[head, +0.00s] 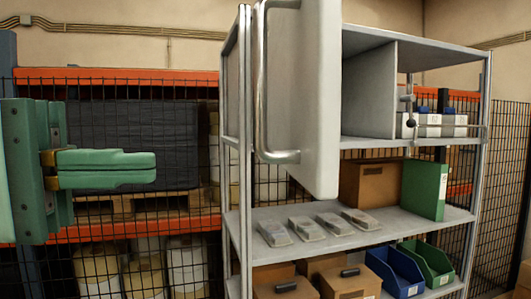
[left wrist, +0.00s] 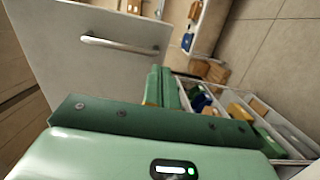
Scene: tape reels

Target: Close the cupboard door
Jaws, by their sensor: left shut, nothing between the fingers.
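The cupboard door (head: 318,90) is a light grey panel standing open, swung out toward me in the middle of the head view. Its long metal bar handle (head: 262,85) is on the left side of the panel. The open cupboard compartment (head: 370,92) is behind it to the right. My green left gripper (head: 150,168) is shut and empty, left of the door and apart from it in the picture. In the left wrist view the door (left wrist: 90,65) and handle (left wrist: 118,46) lie beyond the shut fingers (left wrist: 163,88). My right gripper is not in view.
A black mesh fence (head: 180,225) and orange rack stand behind on the left.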

